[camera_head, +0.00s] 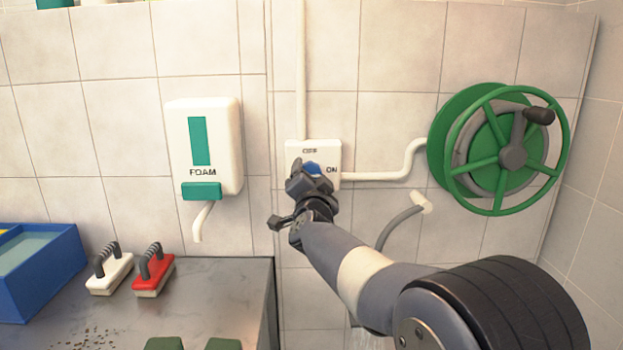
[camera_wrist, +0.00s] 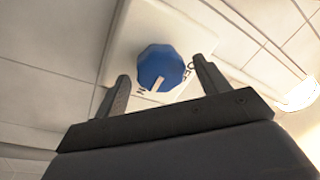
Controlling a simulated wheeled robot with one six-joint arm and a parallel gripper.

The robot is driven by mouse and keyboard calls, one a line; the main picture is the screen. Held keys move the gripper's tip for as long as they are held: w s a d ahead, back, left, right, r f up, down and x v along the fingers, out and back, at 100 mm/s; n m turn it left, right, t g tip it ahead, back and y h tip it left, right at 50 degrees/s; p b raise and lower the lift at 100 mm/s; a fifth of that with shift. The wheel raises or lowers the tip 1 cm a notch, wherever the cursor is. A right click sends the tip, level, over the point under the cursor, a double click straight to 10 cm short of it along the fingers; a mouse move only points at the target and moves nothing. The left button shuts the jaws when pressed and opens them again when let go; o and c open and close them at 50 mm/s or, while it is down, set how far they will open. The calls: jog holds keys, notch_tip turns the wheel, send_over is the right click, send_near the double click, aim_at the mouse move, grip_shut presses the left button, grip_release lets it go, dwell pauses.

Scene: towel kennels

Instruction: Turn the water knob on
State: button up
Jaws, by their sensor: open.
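The water knob (camera_head: 313,168) is blue and sits on a white wall box (camera_head: 297,150) marked OFF at the top and ON at the right. My gripper (camera_head: 306,180) is in front of the box and hides part of the knob. In the wrist view the knob (camera_wrist: 158,66) is many-sided with a white mark near its lower edge. My open gripper (camera_wrist: 160,72) has one finger on each side of the knob, with gaps visible. I cannot tell how deep the fingers reach around it.
A white foam dispenser (camera_head: 222,140) hangs left of the box. A green hose reel (camera_head: 513,158) is on the wall at right. White (camera_head: 112,272) and red (camera_head: 153,271) brushes and a blue bin (camera_head: 50,275) stand on the metal counter (camera_head: 220,300).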

jog(key=s+f, duration=0.1)
jog(key=s, duration=0.9)
jog(key=shift+s+f+b, duration=0.15)
jog(key=shift+s+b, duration=0.05)
jog(key=shift+b, duration=0.2)
jog(key=w+r, duration=0.1)
jog(key=w, duration=0.9)
jog(key=shift+w+r+p, duration=0.2)
jog(key=shift+w+p, duration=0.15)
jog(key=shift+p, duration=0.1)
